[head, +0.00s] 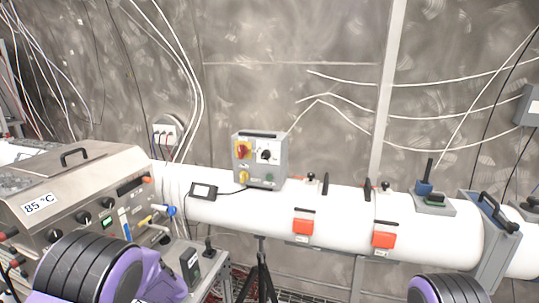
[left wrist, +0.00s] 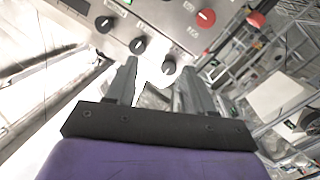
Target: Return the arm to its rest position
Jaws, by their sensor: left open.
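My left gripper (left wrist: 158,76) shows in the left wrist view with its two grey fingers apart and nothing between them. Beyond the fingertips is the front panel of a steel control unit with black knobs (left wrist: 137,45); whether the fingers touch it I cannot tell. In the head view my left arm (head: 160,279), purple and black, is at the bottom left, below the steel control unit (head: 85,180), and its fingers are not visible. Only a purple and black part of my right arm (head: 447,290) shows at the bottom edge; the right gripper is out of view.
A white pipe (head: 350,212) with orange latches (head: 304,226) runs across to the right. A grey switch box (head: 260,160) stands on it. A black tripod (head: 262,271) stands below the pipe.

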